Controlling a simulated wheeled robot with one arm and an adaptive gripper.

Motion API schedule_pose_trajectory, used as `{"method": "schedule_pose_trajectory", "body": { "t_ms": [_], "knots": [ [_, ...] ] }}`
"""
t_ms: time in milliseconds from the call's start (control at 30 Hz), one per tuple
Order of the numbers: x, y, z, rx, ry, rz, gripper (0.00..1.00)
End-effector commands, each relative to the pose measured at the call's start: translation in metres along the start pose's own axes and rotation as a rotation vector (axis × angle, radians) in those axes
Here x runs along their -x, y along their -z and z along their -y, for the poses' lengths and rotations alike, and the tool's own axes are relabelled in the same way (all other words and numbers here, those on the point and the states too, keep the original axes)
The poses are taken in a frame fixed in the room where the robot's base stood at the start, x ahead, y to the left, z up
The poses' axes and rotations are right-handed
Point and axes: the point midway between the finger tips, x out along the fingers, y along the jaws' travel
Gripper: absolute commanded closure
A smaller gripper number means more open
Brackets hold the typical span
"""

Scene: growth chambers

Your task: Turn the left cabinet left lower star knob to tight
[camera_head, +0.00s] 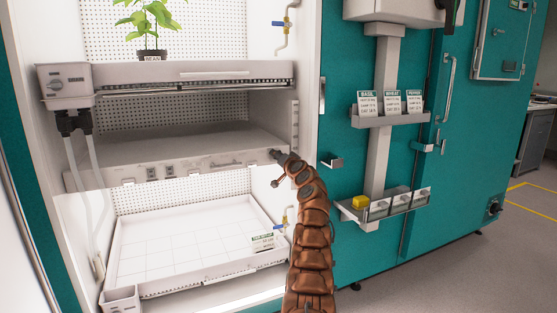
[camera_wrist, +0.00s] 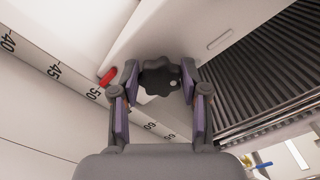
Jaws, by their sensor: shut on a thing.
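A black star knob (camera_wrist: 158,80) with a small light dot shows in the wrist view, at the edge of a white panel. My gripper (camera_wrist: 160,88) has one purple-padded finger on each side of the knob and is shut on it. In the head view my gripper (camera_head: 278,168) is at the right front end of the middle shelf (camera_head: 215,160) in the open left cabinet. The knob is too small there to make out clearly.
A scale (camera_wrist: 55,70) with printed numbers and a red pointer (camera_wrist: 108,77) lie left of the knob. A ribbed dark surface (camera_wrist: 265,70) is to its right. A potted plant (camera_head: 152,55) stands above. Blue-handled valves (camera_head: 283,24) sit on the inner right wall.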

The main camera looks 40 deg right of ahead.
Motion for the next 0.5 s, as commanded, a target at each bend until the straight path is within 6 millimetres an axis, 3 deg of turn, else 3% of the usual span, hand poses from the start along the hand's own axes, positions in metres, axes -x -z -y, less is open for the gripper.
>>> {"method": "schedule_pose_trajectory", "body": {
  "t_ms": [500],
  "knots": [
    [-0.0003,0.0009,0.0028,-0.486,-0.001,0.001,0.90]
  ]
}}
